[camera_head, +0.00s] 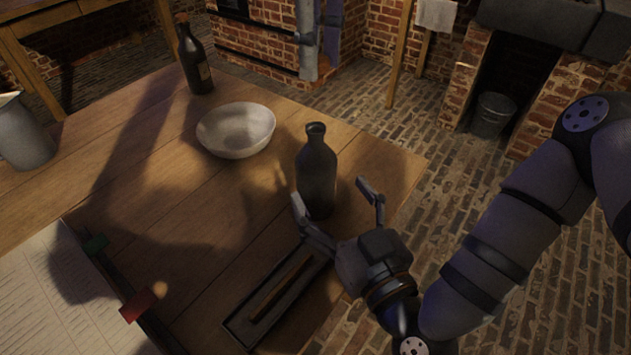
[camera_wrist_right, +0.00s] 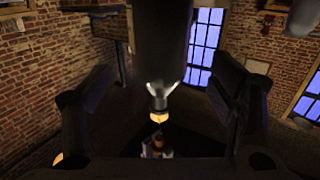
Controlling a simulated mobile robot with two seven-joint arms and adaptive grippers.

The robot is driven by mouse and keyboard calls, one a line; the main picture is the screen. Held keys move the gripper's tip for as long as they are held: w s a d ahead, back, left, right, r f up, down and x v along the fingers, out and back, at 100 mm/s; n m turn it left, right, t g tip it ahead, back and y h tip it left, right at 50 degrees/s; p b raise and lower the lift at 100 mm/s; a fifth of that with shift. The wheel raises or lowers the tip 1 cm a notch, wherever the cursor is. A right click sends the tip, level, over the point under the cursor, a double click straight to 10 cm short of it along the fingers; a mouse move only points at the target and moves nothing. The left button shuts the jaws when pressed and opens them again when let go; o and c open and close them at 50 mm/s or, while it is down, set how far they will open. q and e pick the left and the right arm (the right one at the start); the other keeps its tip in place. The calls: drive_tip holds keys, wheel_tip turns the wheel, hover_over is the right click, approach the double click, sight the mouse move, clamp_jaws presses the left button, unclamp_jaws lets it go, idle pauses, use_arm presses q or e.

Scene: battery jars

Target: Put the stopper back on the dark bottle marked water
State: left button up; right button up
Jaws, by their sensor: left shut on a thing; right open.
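A dark bottle (camera_head: 316,170) stands upright near the right edge of the table, with no stopper in its mouth. No marking on it can be read. My right gripper (camera_head: 337,195) is open, its fingers low on either side of this bottle. In the right wrist view the dark body (camera_wrist_right: 159,45) fills the top middle, between the open fingers (camera_wrist_right: 165,90). A second dark bottle (camera_head: 195,60) stands at the back left, with a brown stopper in its neck and a pale label too small to read. My left gripper is not in view. No loose stopper can be seen.
A white bowl (camera_head: 236,130) sits left of the near bottle. A dark tray (camera_head: 240,326) with a thin brown stick (camera_head: 281,288) lies in front. A grey jug (camera_head: 22,135) and an open book (camera_head: 60,290) are at left. The table's right edge is close to my right gripper.

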drive_tip(key=x, duration=0.6)
drive_tip(key=shift+d, duration=0.1)
drive_tip(key=shift+s, duration=0.1)
drive_tip(key=c, duration=1.8)
use_arm(q)
hover_over(314, 127)
drive_tip(key=shift+f, duration=2.5)
drive_tip(key=shift+f, duration=0.9)
drive_tip(key=shift+f, duration=0.6)
drive_tip(key=o, duration=0.8)
